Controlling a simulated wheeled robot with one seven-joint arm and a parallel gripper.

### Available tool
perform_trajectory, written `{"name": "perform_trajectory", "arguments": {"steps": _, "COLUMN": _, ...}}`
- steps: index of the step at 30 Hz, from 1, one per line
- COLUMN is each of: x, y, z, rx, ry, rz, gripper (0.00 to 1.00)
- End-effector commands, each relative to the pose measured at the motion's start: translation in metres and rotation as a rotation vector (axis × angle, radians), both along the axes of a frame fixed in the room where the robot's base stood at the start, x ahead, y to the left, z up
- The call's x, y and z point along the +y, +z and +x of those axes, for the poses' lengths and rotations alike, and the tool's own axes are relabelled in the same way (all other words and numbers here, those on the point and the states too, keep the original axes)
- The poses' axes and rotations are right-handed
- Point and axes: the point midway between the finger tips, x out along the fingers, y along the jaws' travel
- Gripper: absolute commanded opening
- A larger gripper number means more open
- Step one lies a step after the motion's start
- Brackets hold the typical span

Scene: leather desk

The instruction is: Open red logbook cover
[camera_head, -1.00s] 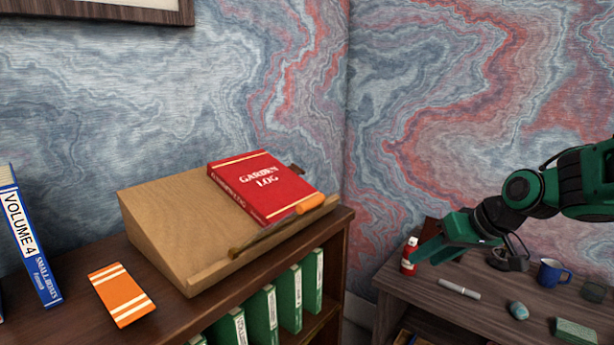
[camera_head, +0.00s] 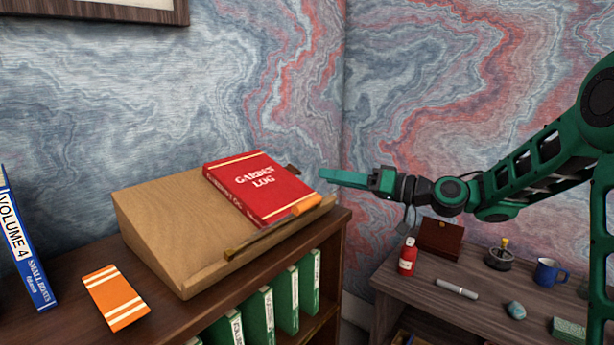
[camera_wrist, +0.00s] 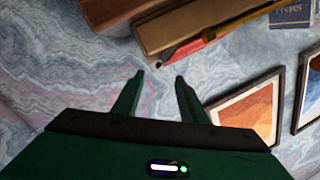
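The red logbook (camera_head: 258,187), titled "GARDEN LOG", lies closed on a sloped wooden stand (camera_head: 165,225) on top of the bookcase. A tool with an orange handle (camera_head: 306,205) lies along the stand's front ledge, by the book's lower edge. My gripper (camera_head: 322,176) is just right of the book in the head view, apart from it as far as I can tell. In the wrist view my gripper (camera_wrist: 158,76) has its two green fingers apart with nothing between them. There, the stand (camera_wrist: 190,28) is at the top, with only a thin red edge of the book (camera_wrist: 180,50) visible.
An orange striped book (camera_head: 115,296) lies left of the stand, near a leaning blue volume (camera_head: 28,245). Green binders (camera_head: 285,300) fill the shelf below. The lower desk at right holds a red bottle (camera_head: 407,256), brown box (camera_head: 440,238), marker (camera_head: 457,289) and blue mug (camera_head: 551,272).

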Motion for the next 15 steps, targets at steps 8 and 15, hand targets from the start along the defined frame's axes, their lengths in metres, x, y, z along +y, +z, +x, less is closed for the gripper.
{"name": "perform_trajectory", "arguments": {"steps": 8, "x": 0.047, "y": 0.000, "z": 0.020, "rx": -0.001, "ry": 0.006, "rz": 0.000, "gripper": 0.39}}
{"name": "perform_trajectory", "arguments": {"steps": 15, "x": 0.068, "y": 0.000, "z": 0.030, "rx": 0.001, "ry": 0.005, "rz": -0.002, "gripper": 0.39}}
